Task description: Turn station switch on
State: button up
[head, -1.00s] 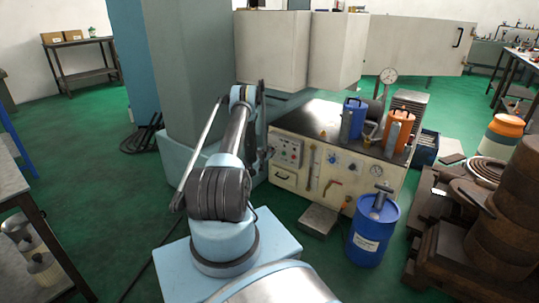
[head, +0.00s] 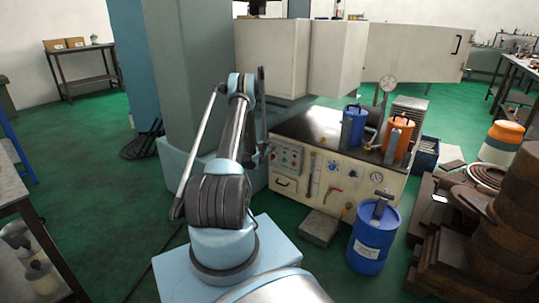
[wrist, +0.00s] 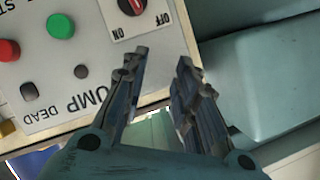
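The station switch (wrist: 132,5) is a dark rotary knob with red around it, cut off by the top edge of the wrist view. Its ON and OFF labels appear upside down, and its exact setting cannot be told. It sits on a pale control panel (wrist: 60,75), which also shows on the front of the cream machine in the head view (head: 287,158). My gripper (wrist: 163,57) is open and empty, its two dark fingers apart. The fingertips lie just below the switch in the picture, near the panel's edge, and do not visibly touch the knob.
Green (wrist: 61,26) and red (wrist: 8,50) buttons sit beside the switch on the panel. A teal-grey column (head: 190,80) stands close to my arm. A blue drum (head: 373,240) and a grey block (head: 319,228) stand in front of the machine (head: 340,165).

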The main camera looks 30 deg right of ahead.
jog(key=shift+r, duration=0.55)
